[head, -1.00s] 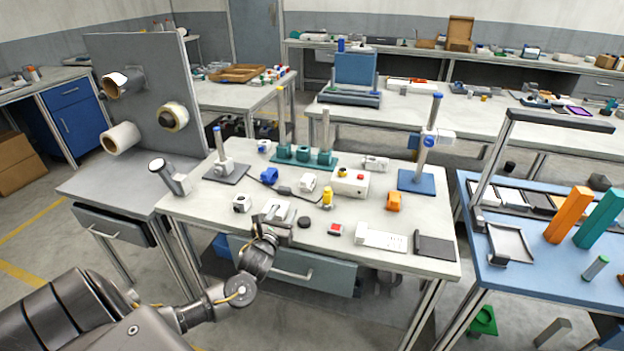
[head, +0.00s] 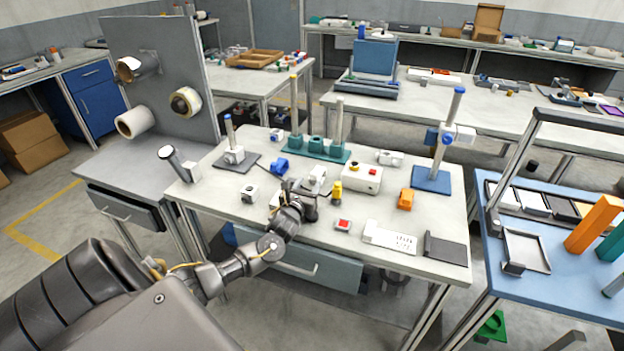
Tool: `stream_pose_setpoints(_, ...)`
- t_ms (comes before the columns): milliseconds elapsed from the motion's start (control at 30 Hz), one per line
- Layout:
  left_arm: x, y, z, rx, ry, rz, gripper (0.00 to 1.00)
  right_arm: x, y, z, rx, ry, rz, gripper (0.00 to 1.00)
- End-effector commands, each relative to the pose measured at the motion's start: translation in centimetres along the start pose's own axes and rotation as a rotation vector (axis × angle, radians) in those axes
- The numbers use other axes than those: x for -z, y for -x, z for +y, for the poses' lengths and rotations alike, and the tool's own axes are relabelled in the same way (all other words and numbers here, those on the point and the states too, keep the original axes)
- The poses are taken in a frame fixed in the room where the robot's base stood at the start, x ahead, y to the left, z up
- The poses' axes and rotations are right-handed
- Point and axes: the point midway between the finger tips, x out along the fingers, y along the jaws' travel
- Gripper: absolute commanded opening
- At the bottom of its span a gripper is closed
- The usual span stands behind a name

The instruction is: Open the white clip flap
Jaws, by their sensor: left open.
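My left gripper (head: 302,186) is open, low over the middle of the work table (head: 385,215). A small white clip-like part (head: 317,174) lies just beyond its fingers, partly hidden by them. I cannot tell whether the fingers touch it, and its flap is too small to make out. Another small white block with a dark hole (head: 249,194) lies to the left, apart from the gripper. My right gripper is not in view.
A yellow piece (head: 337,191) and a white box with a red button (head: 361,179) stand right of the gripper. A blue piece (head: 279,166) and a teal post stand (head: 319,151) are behind. A red-topped piece (head: 343,225) lies in front. The table's front left is mostly clear.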

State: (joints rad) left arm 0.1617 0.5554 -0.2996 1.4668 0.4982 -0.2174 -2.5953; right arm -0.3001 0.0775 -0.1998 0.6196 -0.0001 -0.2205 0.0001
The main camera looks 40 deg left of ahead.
Motion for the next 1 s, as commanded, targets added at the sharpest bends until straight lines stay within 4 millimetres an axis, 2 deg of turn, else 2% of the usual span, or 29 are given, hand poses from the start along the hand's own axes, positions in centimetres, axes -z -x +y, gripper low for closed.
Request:
stream_pose_setpoints(100, -0.1, -1.9, -0.1, -0.001, 0.001, -0.001, 0.45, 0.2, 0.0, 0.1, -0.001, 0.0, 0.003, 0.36)
stream_pose_setpoints(233, 0.0, -3.0, -0.1, 0.0, 0.0, -0.001, 0.45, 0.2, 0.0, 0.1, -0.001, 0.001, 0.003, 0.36)
stream_pose_setpoints(600, 0.0, -3.6, -0.1, 0.001, 0.001, 0.0, 0.45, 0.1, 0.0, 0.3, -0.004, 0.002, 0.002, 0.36)
stream_pose_setpoints(933, 0.0, -3.6, -0.1, 0.001, 0.0, 0.0, 0.04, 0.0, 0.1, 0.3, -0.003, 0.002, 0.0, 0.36)
stream_pose_setpoints(1000, 0.0, -3.6, -0.1, 0.001, 0.0, 0.0, 0.0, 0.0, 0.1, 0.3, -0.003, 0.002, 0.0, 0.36)
